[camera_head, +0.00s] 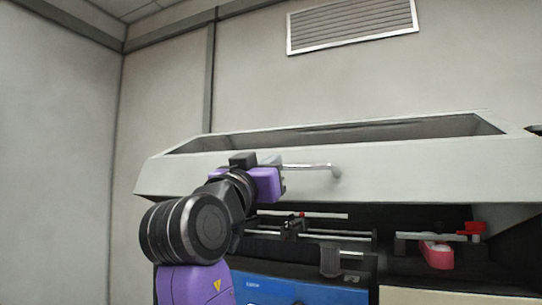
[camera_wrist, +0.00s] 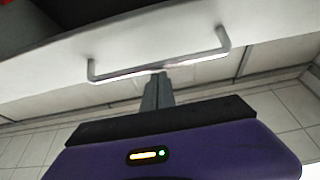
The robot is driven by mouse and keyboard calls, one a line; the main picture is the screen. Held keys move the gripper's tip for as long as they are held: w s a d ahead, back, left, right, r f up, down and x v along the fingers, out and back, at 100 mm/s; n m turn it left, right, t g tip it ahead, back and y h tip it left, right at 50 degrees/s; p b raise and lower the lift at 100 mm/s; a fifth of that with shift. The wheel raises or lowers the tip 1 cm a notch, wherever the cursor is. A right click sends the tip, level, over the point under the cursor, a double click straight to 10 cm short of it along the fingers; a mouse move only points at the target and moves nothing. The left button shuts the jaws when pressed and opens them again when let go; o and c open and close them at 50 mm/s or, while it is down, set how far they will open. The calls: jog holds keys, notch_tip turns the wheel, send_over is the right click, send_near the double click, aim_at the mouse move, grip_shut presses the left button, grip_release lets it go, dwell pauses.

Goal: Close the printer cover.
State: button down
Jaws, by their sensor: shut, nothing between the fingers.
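The printer cover (camera_head: 420,164) is a wide, light grey panel, raised above the dark open interior of the printer. A thin metal bar handle (camera_head: 315,166) is fixed to its front face. My gripper (camera_head: 272,161), with a purple body, is at the left part of the handle and hides that end. In the wrist view the whole handle (camera_wrist: 125,73) shows on the cover (camera_wrist: 150,45). There the shut fingers (camera_wrist: 160,76) reach the middle of the bar, with nothing between them. I cannot tell whether they touch it.
Below the cover, the interior holds metal rods (camera_head: 310,233), a red part (camera_head: 470,228) and a pink-and-white part (camera_head: 437,255). A blue panel (camera_head: 300,292) is at the bottom. A wall vent (camera_head: 352,25) is above. The space left of my arm is clear.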

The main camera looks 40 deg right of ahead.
jog(key=h+b, duration=0.1)
jog(key=b, duration=0.5)
send_near(282, 201)
jog(key=x, duration=0.5)
jog(key=shift+f, duration=0.15)
jog(key=d+f+b, duration=0.2)
jog(key=f+b, duration=0.1)
jog(key=f, duration=0.2)
jog(key=w+d+f+b, duration=0.1)
jog(key=d+f+b, duration=0.1)
jog(key=f+b, duration=0.2)
jog(key=shift+w+d+f, duration=0.25)
jog(key=shift+w+f, duration=0.1)
jog(key=shift+f, duration=0.65)
jog(key=shift+d, duration=0.1)
jog(key=p+v, duration=0.1)
jog(key=v, duration=0.7)
